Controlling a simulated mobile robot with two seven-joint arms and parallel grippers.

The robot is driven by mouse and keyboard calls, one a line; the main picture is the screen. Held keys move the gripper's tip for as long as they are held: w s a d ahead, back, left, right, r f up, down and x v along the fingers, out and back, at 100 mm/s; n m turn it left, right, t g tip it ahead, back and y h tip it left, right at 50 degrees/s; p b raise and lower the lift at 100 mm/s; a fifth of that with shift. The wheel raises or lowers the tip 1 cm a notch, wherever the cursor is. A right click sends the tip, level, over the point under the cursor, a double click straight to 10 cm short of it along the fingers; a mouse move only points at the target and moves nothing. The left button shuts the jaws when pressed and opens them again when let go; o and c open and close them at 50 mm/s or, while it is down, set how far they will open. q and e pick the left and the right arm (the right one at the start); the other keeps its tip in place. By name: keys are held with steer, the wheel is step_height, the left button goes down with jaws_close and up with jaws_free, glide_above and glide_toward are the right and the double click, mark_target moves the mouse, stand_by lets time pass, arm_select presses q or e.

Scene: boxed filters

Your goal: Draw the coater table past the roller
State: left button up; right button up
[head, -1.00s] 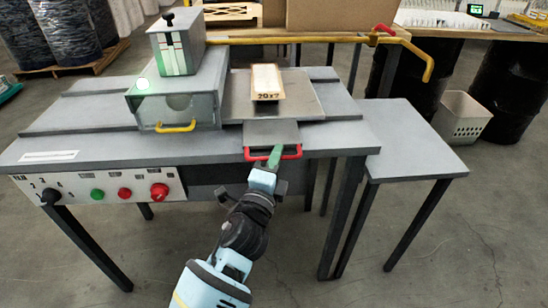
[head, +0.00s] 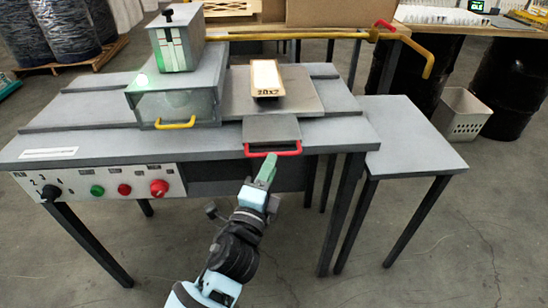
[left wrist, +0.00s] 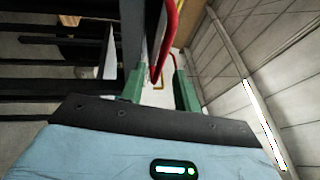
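The coater table (head: 235,98) is a flat grey plate on the bench, to the right of the roller housing (head: 165,105). A red handle (head: 272,151) is on its front tongue (head: 271,130). A boxed filter (head: 265,76) marked 20x? lies on the plate. My right gripper is not seen.
The bench front has a knob and buttons (head: 124,190). A yellow handle (head: 175,123) is on the housing, and a yellow bar (head: 300,36) runs behind. A lower grey side table (head: 410,135) stands at right. The floor in front is clear.

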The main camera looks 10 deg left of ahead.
arm_select(q)
steer(key=v, duration=0.3)
stand_by(0.5)
